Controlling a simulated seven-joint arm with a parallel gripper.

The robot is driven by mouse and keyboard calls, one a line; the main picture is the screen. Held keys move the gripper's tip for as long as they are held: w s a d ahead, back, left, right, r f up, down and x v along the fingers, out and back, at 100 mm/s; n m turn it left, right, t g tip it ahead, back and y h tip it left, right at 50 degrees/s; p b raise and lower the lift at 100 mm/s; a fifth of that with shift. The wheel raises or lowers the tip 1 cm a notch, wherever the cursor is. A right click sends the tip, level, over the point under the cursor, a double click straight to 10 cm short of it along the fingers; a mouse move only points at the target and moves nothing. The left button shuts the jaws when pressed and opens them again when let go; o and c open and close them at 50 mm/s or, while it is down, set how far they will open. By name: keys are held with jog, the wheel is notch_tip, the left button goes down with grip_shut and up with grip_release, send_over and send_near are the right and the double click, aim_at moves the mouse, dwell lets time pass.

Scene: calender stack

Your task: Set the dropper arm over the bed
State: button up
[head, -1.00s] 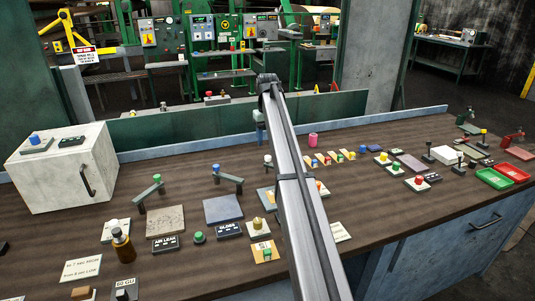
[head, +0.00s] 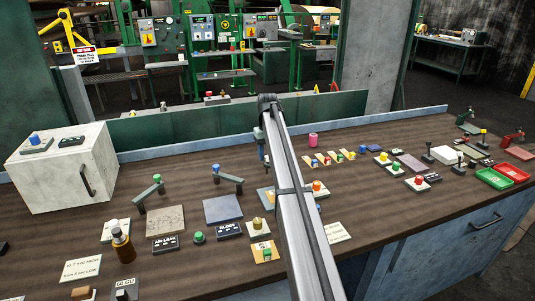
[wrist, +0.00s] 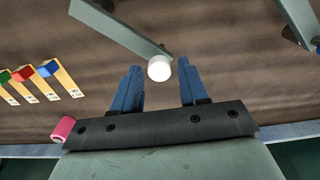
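Several grey swing arms with coloured knobs stand on the bench; I cannot tell by label which is the dropper arm. In the wrist view, a grey arm (wrist: 118,27) ends in a white knob (wrist: 159,68) between the fingertips of my gripper (wrist: 160,70). The fingers are open, with gaps either side of the knob. In the head view my gripper (head: 262,148) is small and partly hidden by my arm, and the white knob is hidden. A blue-grey plate (head: 264,199), possibly the bed, lies partly behind my arm.
A green-knob arm (head: 150,189) and a blue-knob arm (head: 228,179) stand left, by a stone-like plate (head: 165,219) and a blue plate (head: 222,209). A pink cylinder (head: 313,140) stands behind the colour-tipped strips (head: 330,158). A white box (head: 60,170) is far left.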

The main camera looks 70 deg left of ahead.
grip_shut()
dwell(0.5)
jog(key=d+n, duration=0.3)
jog(key=n, duration=0.1)
jog(key=s+d+n, duration=0.1)
jog(key=d+n, duration=0.3)
jog(key=n, duration=0.1)
jog(key=d+n, duration=0.4)
jog(key=shift+s+n, duration=0.4)
jog(key=shift+w+d+n, duration=0.4)
jog(key=shift+d+n, duration=0.25)
jog(key=shift+n, duration=0.45)
jog(key=shift+o, duration=1)
grip_release()
